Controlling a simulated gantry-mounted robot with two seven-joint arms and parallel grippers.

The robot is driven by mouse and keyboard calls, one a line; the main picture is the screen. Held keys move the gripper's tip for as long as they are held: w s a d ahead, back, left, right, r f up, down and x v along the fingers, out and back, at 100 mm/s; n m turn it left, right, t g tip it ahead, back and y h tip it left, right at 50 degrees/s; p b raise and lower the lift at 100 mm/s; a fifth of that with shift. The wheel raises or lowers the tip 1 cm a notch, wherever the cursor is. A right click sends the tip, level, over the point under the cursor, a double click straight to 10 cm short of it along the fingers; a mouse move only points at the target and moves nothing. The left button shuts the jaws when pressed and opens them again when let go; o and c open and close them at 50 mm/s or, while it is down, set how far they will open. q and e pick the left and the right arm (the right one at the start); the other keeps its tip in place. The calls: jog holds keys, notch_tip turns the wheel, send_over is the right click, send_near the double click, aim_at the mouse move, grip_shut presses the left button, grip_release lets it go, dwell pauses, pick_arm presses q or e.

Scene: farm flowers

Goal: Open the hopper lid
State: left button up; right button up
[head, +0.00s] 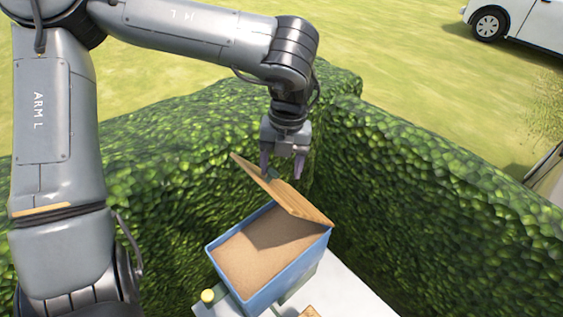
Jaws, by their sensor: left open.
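The hopper (277,285) is a blue open-topped box with brown grainy fill (250,249) inside. Its wooden lid (300,204) is tilted up along the far right side, so the top of the box is uncovered. My left gripper (283,170) is right at the raised lid, with its fingers pointing down. The fingers are apart, one on either side near the lid's upper edge. I cannot tell whether they touch the lid. My right gripper does not show.
The hopper stands on a white surface (352,292). Green hedges (400,195) close in behind and to the right. A white car (520,22) stands on the grass at the top right.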

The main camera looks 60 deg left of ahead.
pick_arm(q)
jog(key=shift+a+f, duration=0.1)
notch_tip(320, 180, up, 11)
jog(key=w, duration=0.1)
jog(key=shift+w, duration=0.15)
dwell(0.5)
dwell(0.4)
